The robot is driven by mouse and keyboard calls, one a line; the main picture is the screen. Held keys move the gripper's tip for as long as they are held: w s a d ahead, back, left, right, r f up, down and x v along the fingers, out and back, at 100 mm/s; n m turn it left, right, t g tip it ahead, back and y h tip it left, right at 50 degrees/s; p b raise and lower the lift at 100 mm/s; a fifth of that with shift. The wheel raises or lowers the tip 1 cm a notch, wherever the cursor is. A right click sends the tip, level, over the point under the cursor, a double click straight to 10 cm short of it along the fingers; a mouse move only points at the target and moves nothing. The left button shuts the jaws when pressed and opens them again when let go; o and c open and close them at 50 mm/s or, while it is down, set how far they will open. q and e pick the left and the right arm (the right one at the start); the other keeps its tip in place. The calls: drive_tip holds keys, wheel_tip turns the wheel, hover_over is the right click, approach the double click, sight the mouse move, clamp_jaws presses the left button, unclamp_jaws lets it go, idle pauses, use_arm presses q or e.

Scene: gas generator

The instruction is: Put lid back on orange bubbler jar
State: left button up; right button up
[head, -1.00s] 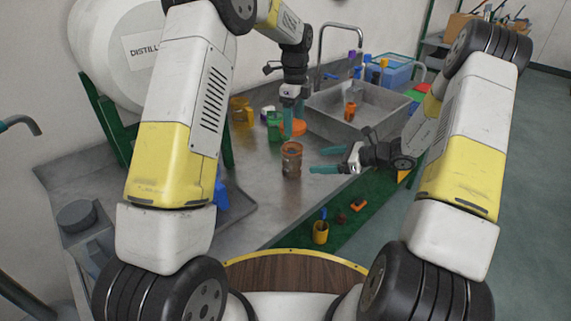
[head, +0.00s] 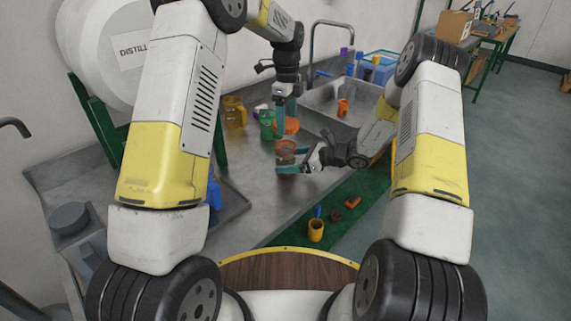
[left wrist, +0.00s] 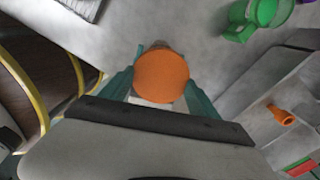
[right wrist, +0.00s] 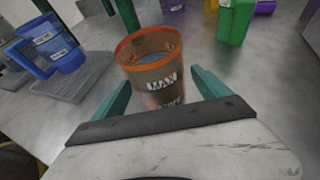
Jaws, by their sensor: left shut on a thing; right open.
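The orange lid (head: 291,126) is a flat disc held in my left gripper (head: 286,108). In the left wrist view the lid (left wrist: 161,76) sits between the teal fingers and hides most of what is below it. The bubbler jar (head: 286,146) is a brownish see-through cup with an orange rim, standing upright on the steel counter. In the right wrist view the jar (right wrist: 155,75) is open at the top and marked MAX. My right gripper (head: 287,169) is open, with its fingers on either side of the jar. The lid is above and apart from the jar.
A green container (head: 267,123) and a yellow mug (head: 234,112) stand behind the jar. A blue mug (right wrist: 50,45) is on a grey slab. The sink (head: 325,97) is at the back right. A yellow cup (head: 316,230) stands on the green strip in front.

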drive_tip(key=shift+w+a+f, duration=0.2)
drive_tip(key=shift+a+f, duration=0.1)
drive_tip(key=shift+a, duration=0.3)
drive_tip(key=shift+c, duration=0.5)
clamp_jaws()
use_arm(q)
drive_tip(key=shift+f, duration=2.5)
